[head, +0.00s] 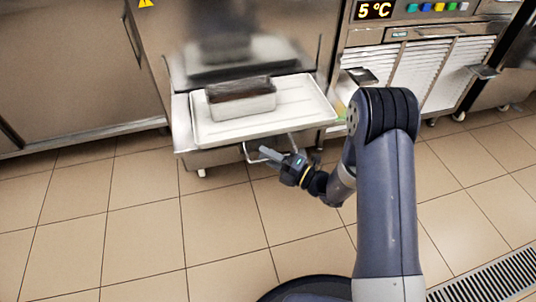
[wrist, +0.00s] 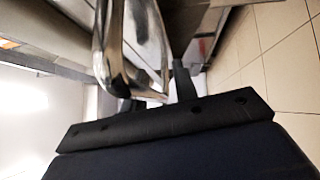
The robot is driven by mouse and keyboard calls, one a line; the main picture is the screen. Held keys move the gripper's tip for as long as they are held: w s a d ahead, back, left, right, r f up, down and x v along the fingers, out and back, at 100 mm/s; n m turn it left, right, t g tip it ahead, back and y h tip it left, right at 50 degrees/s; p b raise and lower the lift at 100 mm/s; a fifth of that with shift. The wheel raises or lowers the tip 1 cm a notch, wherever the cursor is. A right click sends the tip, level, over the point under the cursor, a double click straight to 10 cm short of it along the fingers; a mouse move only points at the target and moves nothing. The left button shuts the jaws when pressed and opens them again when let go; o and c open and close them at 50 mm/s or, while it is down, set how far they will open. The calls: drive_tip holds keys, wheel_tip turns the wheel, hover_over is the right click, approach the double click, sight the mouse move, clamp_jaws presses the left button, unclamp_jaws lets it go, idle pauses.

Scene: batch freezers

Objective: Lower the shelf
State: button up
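The shelf (head: 215,133) is a pale, flat tray-like panel with a raised rim, standing out from the front of a steel machine in the head view. A rectangular metal pan (head: 245,104) with a dark inside rests on it. A thin metal loop handle (head: 247,153) hangs below the shelf's front edge. My gripper (head: 273,154) is at this handle, below the shelf. In the wrist view, the shiny handle bar (wrist: 113,60) curves down close to my gripper (wrist: 158,96). The fingers stand apart, and the bar partly hides one. I cannot tell whether they touch it.
A steel cabinet (head: 65,65) stands at the left. A machine with white louvred panels (head: 425,68) and a 5 °C display (head: 375,10) stands at the right. The tiled floor (head: 130,220) in front is clear, with a drain grate (head: 490,280) at lower right.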

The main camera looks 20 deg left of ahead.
drive_tip(key=shift+o, duration=0.3)
drive_tip(key=shift+s+a+r, duration=0.1)
drive_tip(key=shift+a, duration=0.05)
drive_tip(key=p+v, duration=0.3)
drive_tip(key=v, duration=0.8)
drive_tip(key=shift+a, duration=0.1)
drive_tip(key=r+b+x, duration=0.1)
drive_tip(key=b+x, duration=0.1)
drive_tip(key=x, duration=0.9)
drive_tip(key=shift+b, duration=0.35)
